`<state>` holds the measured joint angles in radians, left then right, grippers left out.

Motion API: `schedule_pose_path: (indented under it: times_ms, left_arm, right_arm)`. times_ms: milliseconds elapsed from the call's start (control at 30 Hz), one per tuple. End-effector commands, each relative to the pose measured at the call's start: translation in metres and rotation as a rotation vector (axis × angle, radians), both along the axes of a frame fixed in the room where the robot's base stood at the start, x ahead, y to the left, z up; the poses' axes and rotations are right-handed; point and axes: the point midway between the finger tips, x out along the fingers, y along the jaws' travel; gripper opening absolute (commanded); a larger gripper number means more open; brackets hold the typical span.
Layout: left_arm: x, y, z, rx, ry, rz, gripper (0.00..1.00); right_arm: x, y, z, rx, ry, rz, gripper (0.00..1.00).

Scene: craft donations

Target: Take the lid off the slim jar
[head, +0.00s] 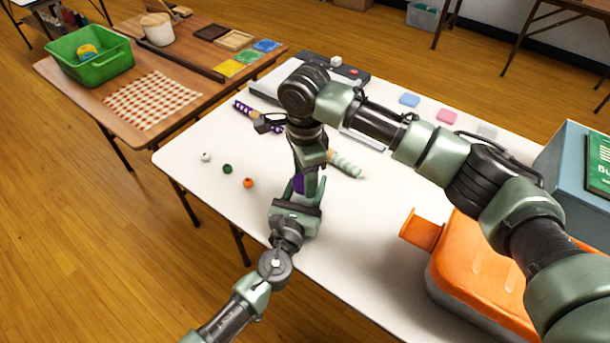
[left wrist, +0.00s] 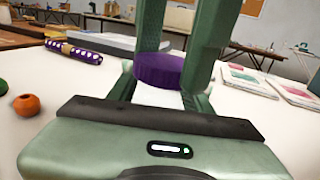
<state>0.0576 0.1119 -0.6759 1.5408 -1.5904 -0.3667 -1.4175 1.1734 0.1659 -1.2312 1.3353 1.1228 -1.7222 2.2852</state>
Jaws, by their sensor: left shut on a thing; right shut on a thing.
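The slim jar (left wrist: 158,97) is pale, with a purple lid (left wrist: 158,70) on top in the left wrist view. In the head view a bit of purple (head: 298,183) shows between my two grippers; the rest is hidden. My left gripper (head: 295,200) comes in low from the left and is shut on the jar's body. My right gripper (head: 310,178) points down from above, its fingers on either side of the lid and shut on it. The lid sits on or right above the jar; I cannot see a gap.
White, green and orange balls (head: 248,183) lie left on the white table (head: 215,205). A purple patterned roll (head: 245,109) and a pale green striped roll (head: 345,165) lie behind the grippers. An orange-lidded box (head: 480,265) stands right. The table's front middle is clear.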

Motion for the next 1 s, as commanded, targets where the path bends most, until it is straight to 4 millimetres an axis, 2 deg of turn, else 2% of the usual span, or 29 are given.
schedule_pose_path:
  times_ms: [1000]
  left_arm:
    - [-0.0005, -0.0004, -0.0005, 0.0, 0.001, -0.001, 0.0]
  right_arm:
    - [0.0007, 0.0002, 0.002, -0.001, -0.002, 2.159, 0.02]
